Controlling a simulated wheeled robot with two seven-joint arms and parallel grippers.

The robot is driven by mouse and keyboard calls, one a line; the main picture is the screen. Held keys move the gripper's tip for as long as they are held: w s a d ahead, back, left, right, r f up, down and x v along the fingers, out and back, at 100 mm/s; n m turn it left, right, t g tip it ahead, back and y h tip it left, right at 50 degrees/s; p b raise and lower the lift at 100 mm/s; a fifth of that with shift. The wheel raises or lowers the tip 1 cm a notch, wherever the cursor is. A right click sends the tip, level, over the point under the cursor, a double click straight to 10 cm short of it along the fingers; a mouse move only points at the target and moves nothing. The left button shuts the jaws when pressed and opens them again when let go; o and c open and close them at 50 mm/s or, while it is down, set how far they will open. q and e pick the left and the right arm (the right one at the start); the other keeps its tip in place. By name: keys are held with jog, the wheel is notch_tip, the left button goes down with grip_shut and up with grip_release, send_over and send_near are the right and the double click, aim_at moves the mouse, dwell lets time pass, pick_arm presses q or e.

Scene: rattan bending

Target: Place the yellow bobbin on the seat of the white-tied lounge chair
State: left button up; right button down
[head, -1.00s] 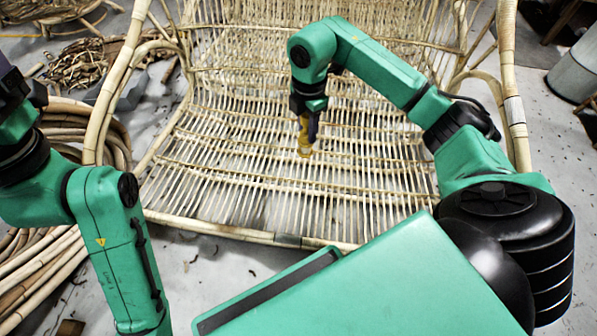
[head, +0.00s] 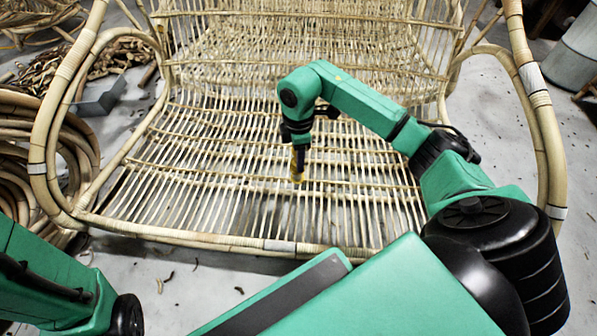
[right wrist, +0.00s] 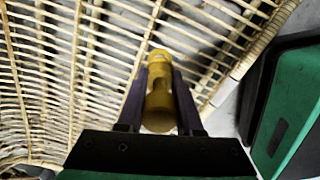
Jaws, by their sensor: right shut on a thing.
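The lounge chair (head: 275,244) is pale rattan with white ties on its arm loops and fills the middle of the head view. Its seat (head: 220,190) is a slatted rattan grid. My right gripper (head: 299,168) is shut on the yellow bobbin (head: 297,177), over the middle of the seat. In the right wrist view the bobbin (right wrist: 159,95) stands between the two dark fingers, with the seat grid (right wrist: 60,70) behind it. I cannot tell whether the bobbin touches the slats. My left gripper is out of view; only part of that arm shows at lower left.
Coiled rattan poles (head: 35,150) lie left of the chair. A grey block (head: 102,96) and a heap of offcuts (head: 95,62) are on the floor behind them. A grey bin (head: 577,55) stands at far right. The rest of the seat is clear.

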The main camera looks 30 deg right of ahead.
notch_tip(320, 180, down, 6)
jog(key=b, duration=0.3)
jog(key=shift+r, duration=0.25)
jog(key=c, duration=0.6)
grip_release()
jog(key=shift+o, duration=0.2)
